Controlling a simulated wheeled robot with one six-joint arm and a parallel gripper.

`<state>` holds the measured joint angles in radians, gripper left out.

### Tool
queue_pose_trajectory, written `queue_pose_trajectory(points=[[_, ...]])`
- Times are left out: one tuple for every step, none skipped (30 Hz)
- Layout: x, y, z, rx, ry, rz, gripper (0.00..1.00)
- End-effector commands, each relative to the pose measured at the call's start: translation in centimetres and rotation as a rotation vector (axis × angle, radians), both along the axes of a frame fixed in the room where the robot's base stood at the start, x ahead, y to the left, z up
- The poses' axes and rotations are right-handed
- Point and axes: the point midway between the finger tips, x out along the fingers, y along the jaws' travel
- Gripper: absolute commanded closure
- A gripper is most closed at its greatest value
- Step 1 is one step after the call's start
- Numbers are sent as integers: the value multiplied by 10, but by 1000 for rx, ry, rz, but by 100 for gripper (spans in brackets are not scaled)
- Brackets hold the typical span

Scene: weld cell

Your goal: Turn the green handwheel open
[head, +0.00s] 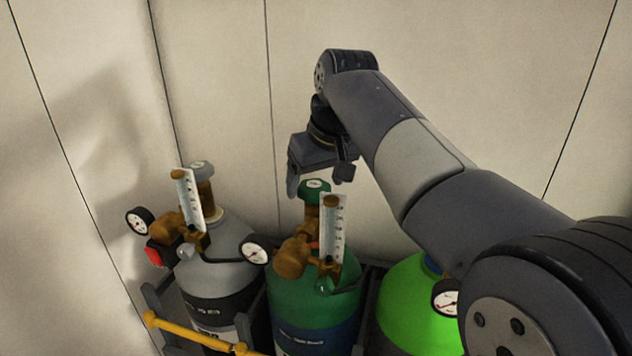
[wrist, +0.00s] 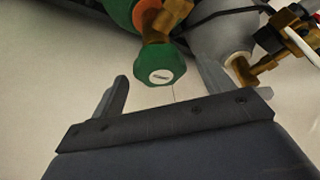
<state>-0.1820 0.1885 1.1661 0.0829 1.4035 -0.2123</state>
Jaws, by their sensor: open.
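The green handwheel (head: 314,186) tops the brass valve of the dark green cylinder (head: 300,300). In the wrist view the handwheel (wrist: 160,66) shows its pale round cap, between and just beyond the two fingertips. My gripper (head: 320,182) is open and empty, pointing down just above the handwheel in the head view. The fingers also show spread apart in the wrist view (wrist: 165,80). I see no contact between the fingers and the handwheel.
A grey cylinder (head: 222,272) with a grey handwheel (head: 202,170) stands at left, a bright green cylinder (head: 405,300) at right. Gauges (head: 254,250) and a flow tube (head: 333,230) crowd the valves. A yellow bar (head: 190,333) runs in front. Pale walls stand behind.

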Motion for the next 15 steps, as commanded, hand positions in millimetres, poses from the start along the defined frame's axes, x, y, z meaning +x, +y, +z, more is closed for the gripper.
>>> queue_pose_trajectory(points=[[1, 1, -4, -1, 2, 0, 24], [2, 1, -6, -1, 2, 0, 24], [3, 1, -8, 0, 1, 0, 24], [3, 2, -9, 0, 0, 0, 24], [4, 2, -10, 0, 0, 0, 24], [4, 2, -11, 0, 0, 1, 24], [4, 2, -11, 0, 0, 1, 24], [4, 2, -11, 0, 0, 1, 24], [4, 2, -11, 0, -1, 1, 24], [4, 2, -11, 0, -1, 1, 24], [4, 2, -11, 0, 0, 1, 24], [4, 2, -11, 0, 0, 1, 24], [4, 2, -11, 0, -1, 0, 25], [4, 2, -11, 0, 0, 0, 28], [4, 2, -11, 0, 0, 0, 31]])
